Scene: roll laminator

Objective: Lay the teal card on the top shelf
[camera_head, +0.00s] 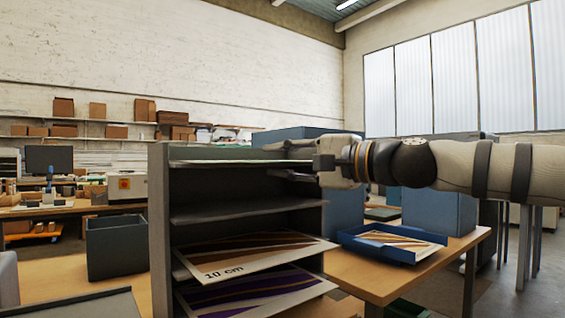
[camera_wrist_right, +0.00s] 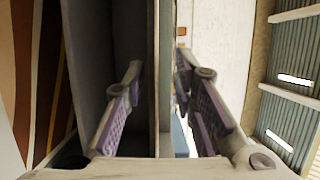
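A dark grey shelf unit (camera_head: 158,225) stands in the middle of the head view. A thin pale, slightly greenish sheet, apparently the teal card (camera_head: 220,161), shows nearly edge-on at its top shelf; its face is hidden. My right gripper (camera_head: 272,161) reaches in from the right at that level, its fingers apart above and below the sheet's right end. In the right wrist view my gripper (camera_wrist_right: 165,90) has its two purple-padded fingers spread, with a thin pale edge running between them and gaps on both sides. My left gripper is in neither view.
A middle shelf (camera_head: 235,211) is empty. Lower down lie a brown-striped sheet marked 10 cm (camera_head: 250,256) and a purple-striped sheet (camera_head: 260,291). A blue tray (camera_head: 370,250) holding a print is on the table at right. A dark bin (camera_head: 117,248) stands left.

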